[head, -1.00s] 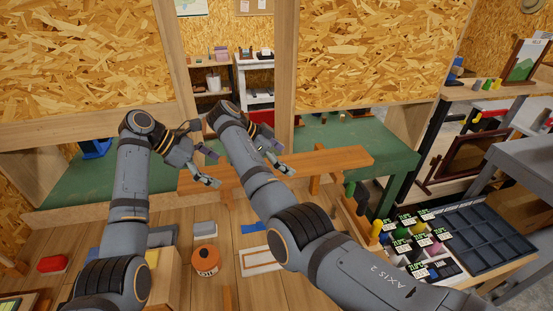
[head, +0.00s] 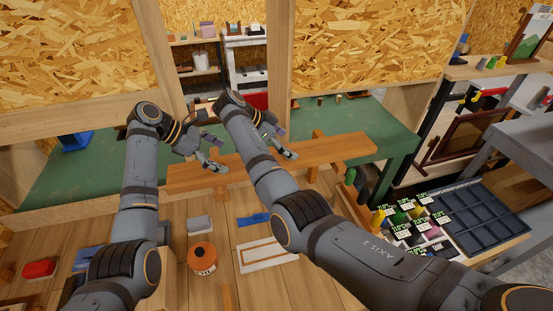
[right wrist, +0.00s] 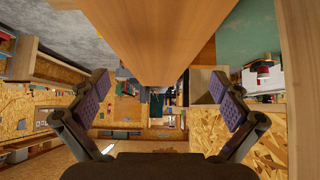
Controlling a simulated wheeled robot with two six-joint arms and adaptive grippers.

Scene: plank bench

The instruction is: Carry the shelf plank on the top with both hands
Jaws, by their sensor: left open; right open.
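The shelf plank (head: 335,152) is a long orange-brown board lying level across short wooden posts in front of the green bench. My left gripper (head: 213,152) is open at the plank's far edge, left of its middle. My right gripper (head: 280,142) is open over the plank's far side, right of its middle. My right forearm hides part of the plank between them. In the right wrist view the plank (right wrist: 160,40) comes down from the top between the spread fingers of my right gripper (right wrist: 162,102). I cannot tell whether either gripper touches it.
A green bench top (head: 360,120) lies behind the plank. An orange pot (head: 202,258), a white frame (head: 267,253) and a blue piece (head: 253,219) are on the wooden surface in front. A dark compartment tray (head: 470,223) with small coloured items is at the right.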

